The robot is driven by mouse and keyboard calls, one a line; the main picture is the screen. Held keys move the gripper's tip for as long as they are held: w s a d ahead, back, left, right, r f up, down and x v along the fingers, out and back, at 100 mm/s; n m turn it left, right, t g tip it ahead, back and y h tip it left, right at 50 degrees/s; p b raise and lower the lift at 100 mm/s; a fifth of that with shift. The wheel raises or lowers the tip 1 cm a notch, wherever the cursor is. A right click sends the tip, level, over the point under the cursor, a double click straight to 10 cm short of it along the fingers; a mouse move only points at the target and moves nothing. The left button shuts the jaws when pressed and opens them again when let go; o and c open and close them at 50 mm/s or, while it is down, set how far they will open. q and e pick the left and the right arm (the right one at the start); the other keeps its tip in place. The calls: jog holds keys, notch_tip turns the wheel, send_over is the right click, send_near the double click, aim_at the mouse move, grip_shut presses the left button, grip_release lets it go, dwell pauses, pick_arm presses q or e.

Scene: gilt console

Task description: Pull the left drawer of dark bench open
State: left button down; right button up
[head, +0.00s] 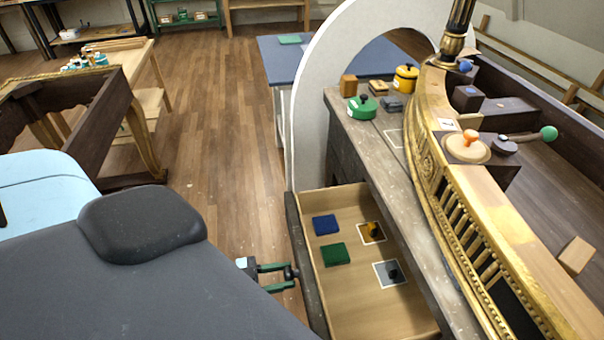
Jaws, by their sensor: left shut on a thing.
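The dark bench (352,128) stands right of centre, with a worn grey-brown top. Its left drawer (350,312) is pulled out to the left, so its pale wooden inside shows. In it lie a blue square block (325,225), a green square block (335,255), a small yellow item (373,229) and a small dark item (393,273), the last two on white-edged squares. My left gripper (288,272), with green fingers, is shut at the outer side of the dark drawer front (305,262), on what looks like its handle. My right gripper is not in view.
A green pot (362,107), a yellow pot (406,78) and small blocks stand on the bench top. A white arch (304,120) rises behind the drawer. A curved gilt console (440,170) lies to the right. Wooden floor (215,130) is clear left of the drawer.

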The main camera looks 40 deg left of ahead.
pick_arm(q)
jog(key=shift+v, duration=1)
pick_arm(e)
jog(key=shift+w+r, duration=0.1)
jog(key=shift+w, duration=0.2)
pick_arm(q)
jog(key=c, duration=0.9)
grip_release()
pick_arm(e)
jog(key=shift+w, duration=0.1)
pick_arm(q)
jog(key=b+v, duration=0.1)
jog(key=v, duration=0.6)
jog(key=shift+s+a, duration=0.25)
jog(key=shift+s, duration=0.05)
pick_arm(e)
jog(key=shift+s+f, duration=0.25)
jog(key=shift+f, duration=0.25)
